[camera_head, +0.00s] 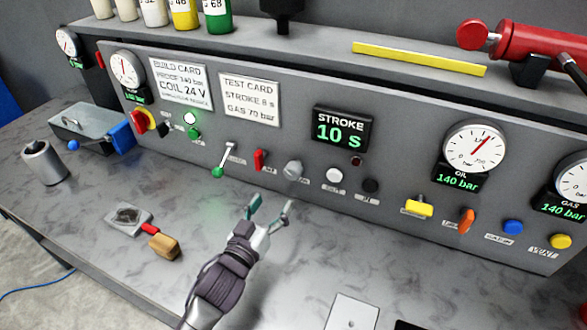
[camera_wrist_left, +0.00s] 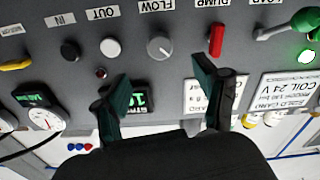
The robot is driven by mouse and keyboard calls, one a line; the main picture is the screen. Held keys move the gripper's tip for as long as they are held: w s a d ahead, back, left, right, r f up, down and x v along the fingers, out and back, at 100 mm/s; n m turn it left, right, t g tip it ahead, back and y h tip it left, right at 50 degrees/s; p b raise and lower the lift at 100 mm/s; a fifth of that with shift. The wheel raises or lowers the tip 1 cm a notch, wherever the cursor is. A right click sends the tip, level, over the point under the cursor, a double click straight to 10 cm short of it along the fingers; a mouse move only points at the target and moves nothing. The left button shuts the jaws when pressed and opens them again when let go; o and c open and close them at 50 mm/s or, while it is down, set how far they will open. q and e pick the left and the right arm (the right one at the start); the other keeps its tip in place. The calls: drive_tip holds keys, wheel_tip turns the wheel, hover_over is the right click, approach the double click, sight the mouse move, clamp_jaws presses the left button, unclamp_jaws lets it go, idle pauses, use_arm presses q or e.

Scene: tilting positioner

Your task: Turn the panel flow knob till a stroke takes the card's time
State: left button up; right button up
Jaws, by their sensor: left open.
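The grey flow knob (camera_head: 293,169) sits on the slanted panel (camera_head: 395,130); the wrist view shows it (camera_wrist_left: 159,48) under a FLOW label, a white mark on its face. The test card (camera_head: 249,99) reads STROKE 8 s, GAS 70 bar. The stroke display (camera_head: 341,130) reads 10 s; in the wrist view it (camera_wrist_left: 143,100) is partly hidden behind a finger. My left gripper (camera_head: 270,207) is open and empty, in front of and below the knob, apart from it. The wrist view shows its two fingers (camera_wrist_left: 163,85) spread, with the knob beyond them. My right gripper is not in view.
Beside the knob are a red dump switch (camera_head: 260,160) and a white button (camera_head: 334,175). A green-tipped lever (camera_head: 219,171) is further left. Oil (camera_head: 473,148) and gas (camera_head: 574,180) gauges both read 140 bar. A wooden-handled tool (camera_head: 162,244) lies on the bench.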

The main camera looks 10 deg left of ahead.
sight(291, 175)
use_arm(q)
drive_tip(key=w, duration=0.2)
drive_tip(key=w+p, duration=0.1)
drive_tip(key=w, duration=0.1)
drive_tip(key=w+d, duration=0.1)
drive_tip(key=w, duration=0.1)
drive_tip(key=shift+r, duration=0.2)
drive_tip(key=w, duration=0.2)
drive_tip(key=w+d+p, duration=0.1)
drive_tip(key=w, duration=0.1)
drive_tip(key=shift+w+f, duration=0.15)
drive_tip(key=shift+w, duration=0.45)
drive_tip(key=shift+w+d, duration=0.1)
drive_tip(key=shift+w, duration=0.05)
drive_tip(key=shift+c, duration=0.2)
drive_tip(key=c, duration=1.1)
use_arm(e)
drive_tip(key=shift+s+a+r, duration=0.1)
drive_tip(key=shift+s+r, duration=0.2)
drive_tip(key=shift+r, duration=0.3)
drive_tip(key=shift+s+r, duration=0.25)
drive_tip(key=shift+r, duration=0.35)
use_arm(q)
drive_tip(key=shift+m, duration=0.3)
